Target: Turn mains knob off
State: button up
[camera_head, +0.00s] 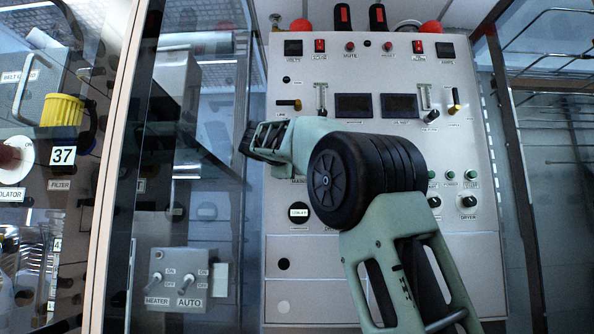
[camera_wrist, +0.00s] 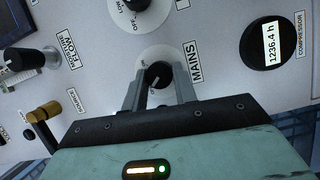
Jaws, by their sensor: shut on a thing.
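The mains knob (camera_wrist: 158,73) is black and round on a pale round plate, with the MAINS label (camera_wrist: 196,62) beside it in the wrist view. My gripper (camera_wrist: 158,92) has its two grey fingers on either side of the knob, shut on it. A small pale mark shows on the knob, but I cannot tell which setting it points at. In the head view my arm covers the knob and the gripper. Only part of a label reading MAIN (camera_head: 299,181) shows beside my arm.
A white control panel (camera_head: 285,245) faces me. In the wrist view, a round COMPRESSOR hour meter (camera_wrist: 272,42) is right of the knob, another knob (camera_wrist: 137,4) above, a black knob (camera_wrist: 24,60) and a brass lever (camera_wrist: 42,113) at left. Glass panes flank the panel.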

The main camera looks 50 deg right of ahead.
jog(key=shift+n+h, duration=0.3)
jog(key=shift+n, duration=0.2)
jog(key=o, duration=1)
jog(key=shift+r, duration=0.1)
